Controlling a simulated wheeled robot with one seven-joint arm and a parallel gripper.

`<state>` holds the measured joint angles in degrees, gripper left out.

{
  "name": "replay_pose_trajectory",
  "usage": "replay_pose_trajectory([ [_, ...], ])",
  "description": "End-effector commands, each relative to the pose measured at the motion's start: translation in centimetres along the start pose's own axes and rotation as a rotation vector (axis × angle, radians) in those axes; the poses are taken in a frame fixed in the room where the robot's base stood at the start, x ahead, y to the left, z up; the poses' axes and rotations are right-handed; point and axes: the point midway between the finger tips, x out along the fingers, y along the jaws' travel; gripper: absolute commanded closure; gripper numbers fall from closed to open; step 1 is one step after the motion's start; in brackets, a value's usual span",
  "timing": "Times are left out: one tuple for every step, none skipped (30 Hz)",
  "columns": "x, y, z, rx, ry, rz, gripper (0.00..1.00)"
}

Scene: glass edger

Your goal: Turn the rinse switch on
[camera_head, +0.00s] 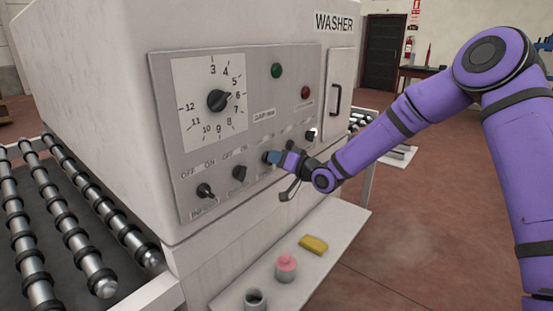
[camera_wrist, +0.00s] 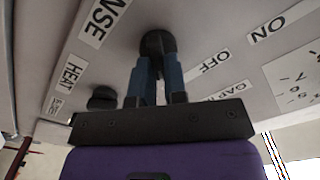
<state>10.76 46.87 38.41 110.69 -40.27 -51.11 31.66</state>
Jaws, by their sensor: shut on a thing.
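The washer's grey control panel (camera_head: 185,150) faces me in the head view, with a row of black rotary knobs along its lower part. My gripper (camera_head: 273,157) is at the third knob from the left and mostly hides it. In the wrist view my gripper (camera_wrist: 158,68) has its blue fingers closed on a round black knob, the rinse switch (camera_wrist: 157,42). A label ending in "NSE" (camera_wrist: 103,20) is beside it, and "OFF" (camera_wrist: 209,63) and "ON" (camera_wrist: 266,29) labels are on its other side. Which way the knob points is hidden.
Other knobs (camera_head: 204,190) and (camera_head: 239,173) sit to the left, and another knob (camera_wrist: 102,97) is close by in the wrist view. A numbered dial (camera_head: 218,100) is above. A shelf (camera_head: 325,225) with a yellow sponge (camera_head: 313,245) and a pink item (camera_head: 286,266) is below.

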Motion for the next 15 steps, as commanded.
replay_pose_trajectory([
  [-0.08, 0.13, 0.10, 0.006, -0.002, 0.002, 1.00],
  [-0.08, 0.13, 0.10, 0.008, -0.002, 0.002, 1.00],
  [-0.08, 0.13, 0.10, 0.011, -0.002, 0.002, 1.00],
  [-0.08, 0.13, 0.11, 0.012, -0.002, 0.002, 1.00],
  [-0.08, 0.13, 0.11, 0.013, -0.002, 0.002, 1.00],
  [-0.08, 0.13, 0.11, 0.013, -0.002, 0.002, 1.00],
  [-0.08, 0.13, 0.11, 0.013, -0.002, 0.003, 1.00],
  [-0.08, 0.13, 0.11, 0.013, -0.002, 0.003, 1.00],
  [-0.08, 0.13, 0.11, 0.013, -0.002, 0.003, 1.00],
  [-0.08, 0.13, 0.11, 0.013, -0.002, 0.003, 1.00],
  [-0.08, 0.13, 0.12, 0.013, -0.002, 0.003, 1.00],
  [-0.08, 0.13, 0.12, 0.013, -0.002, 0.003, 1.00],
  [-0.08, 0.13, 0.12, 0.013, -0.002, 0.003, 1.00],
  [-0.08, 0.13, 0.12, 0.013, -0.002, 0.003, 0.85],
  [-0.08, 0.13, 0.12, 0.013, -0.002, 0.003, 0.76],
])
